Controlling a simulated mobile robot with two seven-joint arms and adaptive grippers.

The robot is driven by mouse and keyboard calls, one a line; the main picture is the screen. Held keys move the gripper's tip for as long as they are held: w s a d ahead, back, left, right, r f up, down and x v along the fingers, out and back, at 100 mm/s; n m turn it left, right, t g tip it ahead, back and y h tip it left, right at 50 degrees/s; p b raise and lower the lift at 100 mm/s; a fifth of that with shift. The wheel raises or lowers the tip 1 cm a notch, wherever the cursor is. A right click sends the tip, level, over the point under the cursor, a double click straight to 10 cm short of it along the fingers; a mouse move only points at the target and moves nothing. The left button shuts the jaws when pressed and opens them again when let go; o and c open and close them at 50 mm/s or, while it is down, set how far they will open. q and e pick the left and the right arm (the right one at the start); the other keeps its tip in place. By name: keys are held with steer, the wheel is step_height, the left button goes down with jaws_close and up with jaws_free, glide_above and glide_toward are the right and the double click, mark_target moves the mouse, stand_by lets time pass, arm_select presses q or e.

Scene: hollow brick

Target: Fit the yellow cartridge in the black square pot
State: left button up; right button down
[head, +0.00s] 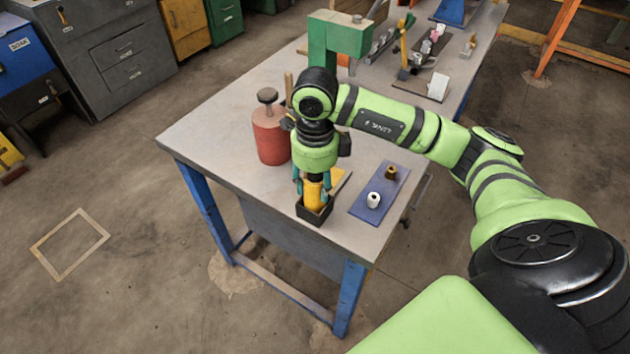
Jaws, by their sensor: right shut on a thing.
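The yellow cartridge (313,195) is held upright by my right gripper (312,187), whose fingers are shut on it. Its lower end is inside or directly over the opening of the black square pot (303,213). The pot stands near the front corner of the table. I cannot tell how deep the cartridge sits, because the pot's wall hides its bottom. My left gripper is not in view.
The table (215,140) also carries a red canister (269,142) left of my gripper. A blue mat (361,207) with a white and a brown small piece lies to the right. A green machine (335,38) and tools stand farther back.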

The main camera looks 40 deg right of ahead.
steer(key=shift+f+b, duration=0.5)
steer(key=shift+f, duration=0.05)
steer(key=c, duration=0.6)
jaws_free()
steer(key=shift+o, duration=0.2)
step_height(320, 180, up, 12)
steer(key=shift+r, duration=0.1)
stand_by(0.5)
